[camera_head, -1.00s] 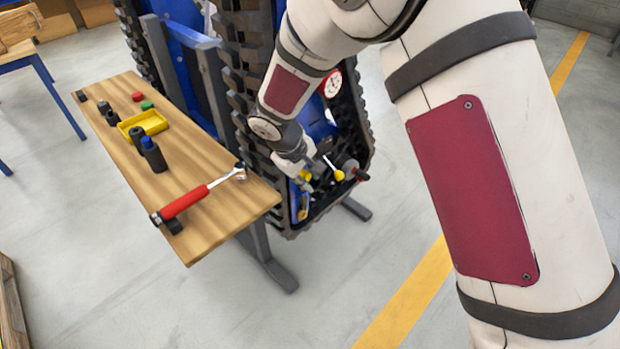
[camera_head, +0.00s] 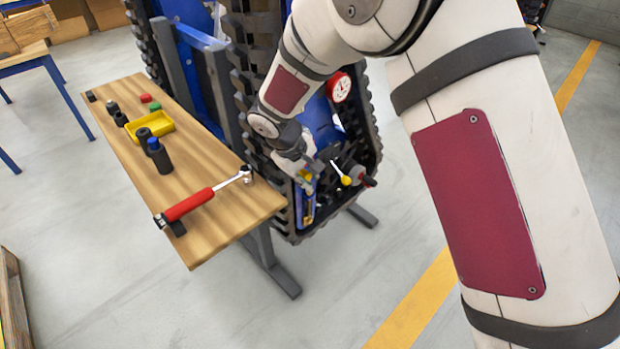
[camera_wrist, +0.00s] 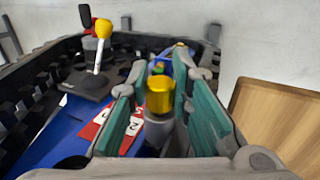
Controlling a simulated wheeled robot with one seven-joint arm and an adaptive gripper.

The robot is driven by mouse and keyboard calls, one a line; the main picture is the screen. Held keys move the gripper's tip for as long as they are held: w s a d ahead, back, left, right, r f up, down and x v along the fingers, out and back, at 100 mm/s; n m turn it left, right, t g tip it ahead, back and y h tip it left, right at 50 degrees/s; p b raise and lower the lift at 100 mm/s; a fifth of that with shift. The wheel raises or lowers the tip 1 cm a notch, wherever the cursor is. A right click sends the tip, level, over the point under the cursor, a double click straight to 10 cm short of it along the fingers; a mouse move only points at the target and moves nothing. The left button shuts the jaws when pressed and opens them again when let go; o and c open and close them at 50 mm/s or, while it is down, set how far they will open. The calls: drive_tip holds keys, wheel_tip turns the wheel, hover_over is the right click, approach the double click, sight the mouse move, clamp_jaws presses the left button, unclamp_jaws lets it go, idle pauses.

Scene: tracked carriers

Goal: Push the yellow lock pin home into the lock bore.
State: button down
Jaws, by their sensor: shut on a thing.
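The yellow lock pin (camera_wrist: 160,94) shows its yellow head between the teal pads of my gripper (camera_wrist: 164,100) in the wrist view. My gripper is shut on it, and a grey round part shows just below the head. In the head view my gripper (camera_head: 308,177) is small and partly hidden at the lower end of the tracked carrier (camera_head: 247,110). I cannot make out the lock bore in either view, nor how deep the pin sits.
A red and white numbered plate (camera_wrist: 112,124) lies left of the jaws. The wooden bench (camera_head: 228,222) holds a red-handled wrench (camera_head: 190,205).

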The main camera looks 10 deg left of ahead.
drive_tip(key=c, duration=1.4)
unclamp_jaws()
drive_tip(key=shift+a, duration=0.1)
drive_tip(key=shift+o, duration=0.2)
drive_tip(key=shift+w, duration=0.1)
drive_tip(key=shift+a+r, duration=0.2)
drive_tip(key=shift+r, duration=0.35)
drive_tip(key=v, duration=1.1)
drive_tip(key=shift+s, duration=0.3)
